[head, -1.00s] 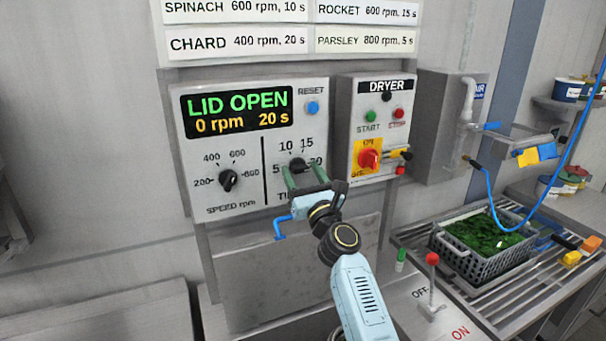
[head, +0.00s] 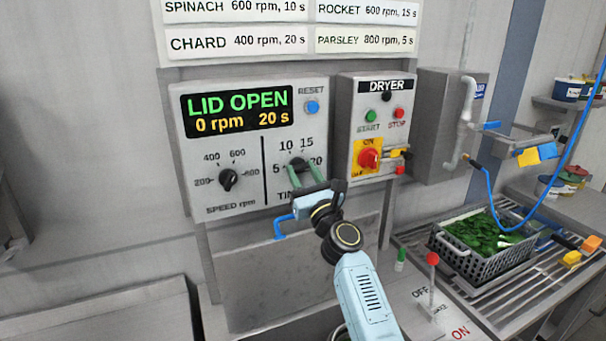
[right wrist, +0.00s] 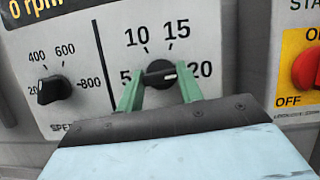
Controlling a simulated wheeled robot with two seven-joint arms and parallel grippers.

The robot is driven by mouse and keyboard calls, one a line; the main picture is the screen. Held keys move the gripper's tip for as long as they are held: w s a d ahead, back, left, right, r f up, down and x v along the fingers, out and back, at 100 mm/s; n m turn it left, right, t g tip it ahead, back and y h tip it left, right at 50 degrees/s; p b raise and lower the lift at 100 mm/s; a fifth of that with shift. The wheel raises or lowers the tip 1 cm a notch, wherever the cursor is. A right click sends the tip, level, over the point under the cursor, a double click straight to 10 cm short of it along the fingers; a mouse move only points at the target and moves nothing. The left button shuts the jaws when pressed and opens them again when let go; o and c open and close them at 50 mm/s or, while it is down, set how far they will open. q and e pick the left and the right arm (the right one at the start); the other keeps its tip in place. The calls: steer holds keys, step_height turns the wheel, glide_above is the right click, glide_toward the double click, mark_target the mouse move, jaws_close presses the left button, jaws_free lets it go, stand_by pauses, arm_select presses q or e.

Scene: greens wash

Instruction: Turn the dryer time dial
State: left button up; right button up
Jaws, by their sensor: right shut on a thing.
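The time dial (head: 298,163) is a black knob on the right half of the white control panel, among the marks 5, 10, 15 and 20. In the right wrist view the dial (right wrist: 160,73) has its white pointer mark turned right, toward 20. My right gripper (head: 303,173) has its green fingers on either side of the dial and is shut on it. The fingers (right wrist: 160,85) also show in the wrist view, left and right of the knob. The display (head: 238,112) reads LID OPEN, 0 rpm, 20 s. My left gripper is not in view.
The speed dial (head: 228,180) sits left of the time dial, past a black dividing line. The blue reset button (head: 312,107) is above. The dryer box (head: 366,138) with its red switch (head: 369,159) stands close on the right. A crate of greens (head: 462,262) is farther right.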

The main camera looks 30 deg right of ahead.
steer(key=n+y, duration=0.2)
steer(key=n, duration=0.2)
steer(key=n+g+y, duration=0.1)
steer(key=n+y, duration=0.1)
steer(key=n, duration=0.2)
steer(key=shift+d, duration=0.15)
steer(key=n+g+y, duration=0.1)
steer(key=n, duration=0.3)
steer(key=shift+r, duration=0.1)
steer(key=n+g+y+p, duration=0.1)
steer(key=n, duration=0.2)
steer(key=shift+d, duration=0.1)
steer(key=n+p, duration=0.1)
steer(key=n, duration=0.1)
steer(key=n+g, duration=0.1)
steer(key=n, duration=0.1)
steer(key=shift+r+g+y+p, duration=0.2)
steer(key=shift+g+y+p, duration=0.1)
steer(key=shift+p, duration=0.1)
steer(key=n+g+p, duration=0.1)
steer(key=n+p, duration=0.1)
steer(key=n, duration=0.1)
steer(key=shift+r+p, duration=0.1)
steer(key=shift+p, duration=0.3)
steer(key=shift+n+g+h+p, duration=0.5)
steer(key=shift+n+p, duration=0.25)
steer(key=shift+n, duration=0.45)
steer(key=shift+n+g+h+p, duration=0.3)
steer(key=shift+n+p, duration=0.05)
steer(key=shift+n, duration=0.45)
